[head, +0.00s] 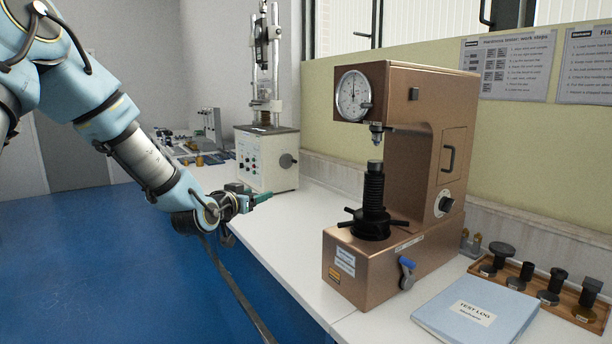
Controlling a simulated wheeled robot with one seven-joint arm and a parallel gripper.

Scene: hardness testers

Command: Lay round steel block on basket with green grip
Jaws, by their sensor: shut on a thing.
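My gripper (249,196) is over the front edge of the white bench, left of the copper-brown hardness tester. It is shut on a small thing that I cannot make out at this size. Green parts show at the gripper's end, but I cannot tell whether they are its fingers or something held. I cannot pick out the round steel block for certain. No basket with a green grip can be made out in this view.
The copper-brown hardness tester (397,240) stands on the bench (290,232). A blue test log (475,310) and a wooden rack (517,285) of dark anvils lie to its right. A cream tester (266,160) stands behind my gripper. Small items (200,160) sit at the far left.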

